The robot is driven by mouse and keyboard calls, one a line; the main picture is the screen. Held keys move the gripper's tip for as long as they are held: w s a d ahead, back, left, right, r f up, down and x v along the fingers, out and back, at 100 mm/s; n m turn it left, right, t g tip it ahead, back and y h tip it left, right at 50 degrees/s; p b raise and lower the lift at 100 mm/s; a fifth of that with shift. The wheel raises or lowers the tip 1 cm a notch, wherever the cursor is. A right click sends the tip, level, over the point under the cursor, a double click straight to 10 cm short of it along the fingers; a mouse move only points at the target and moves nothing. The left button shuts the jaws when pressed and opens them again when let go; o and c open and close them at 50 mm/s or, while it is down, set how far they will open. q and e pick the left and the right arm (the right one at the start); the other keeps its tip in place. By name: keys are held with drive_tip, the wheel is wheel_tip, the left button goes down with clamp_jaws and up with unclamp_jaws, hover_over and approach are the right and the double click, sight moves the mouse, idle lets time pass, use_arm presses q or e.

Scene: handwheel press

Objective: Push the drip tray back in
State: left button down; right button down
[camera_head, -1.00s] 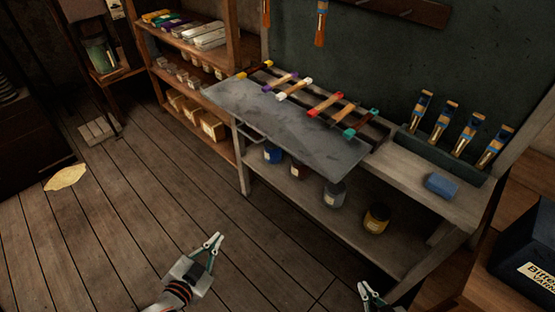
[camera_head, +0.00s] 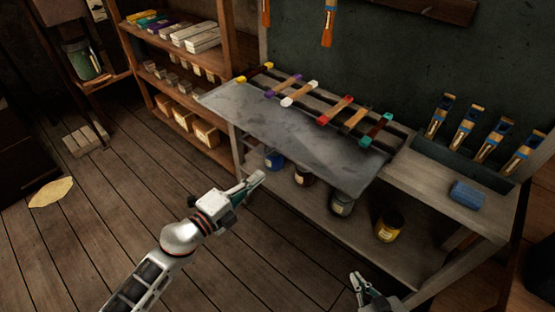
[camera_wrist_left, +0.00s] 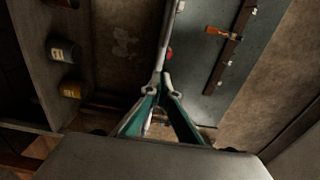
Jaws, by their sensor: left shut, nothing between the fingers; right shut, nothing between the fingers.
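The drip tray (camera_head: 300,135) is a wide grey metal sheet jutting from the front of the bench in the head view, under a rack of colour-tipped sticks (camera_head: 298,90). My left gripper (camera_head: 260,177) is shut and empty, just in front of and below the tray's front edge, near its left part. In the left wrist view its shut fingers (camera_wrist_left: 160,82) point towards a thin pale strip that looks like the tray edge (camera_wrist_left: 170,40); I cannot tell whether they touch. My right gripper (camera_head: 357,278) is shut and empty, low in front of the bench.
Several jars, such as a yellow one (camera_head: 389,225), stand on the shelf under the tray. A brush holder (camera_head: 455,165) and a blue block (camera_head: 468,194) sit on the bench's right. A shelf unit (camera_head: 170,85) stands at the left. The wooden floor in front is open.

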use_arm(q)
approach(302, 141)
drive_tip(key=shift+r+v, duration=0.25)
drive_tip(key=shift+v, duration=0.95)
drive_tip(key=shift+w+d, duration=0.2)
drive_tip(key=shift+w, duration=0.05)
drive_tip(key=shift+w+d, duration=0.2)
drive_tip(key=shift+w, duration=0.1)
drive_tip(key=b+x, duration=0.3)
drive_tip(key=x, duration=0.7)
drive_tip(key=shift+d+f, duration=0.1)
drive_tip(key=shift+f, duration=0.05)
drive_tip(key=shift+w+d, duration=0.25)
drive_tip(key=shift+w, duration=0.2)
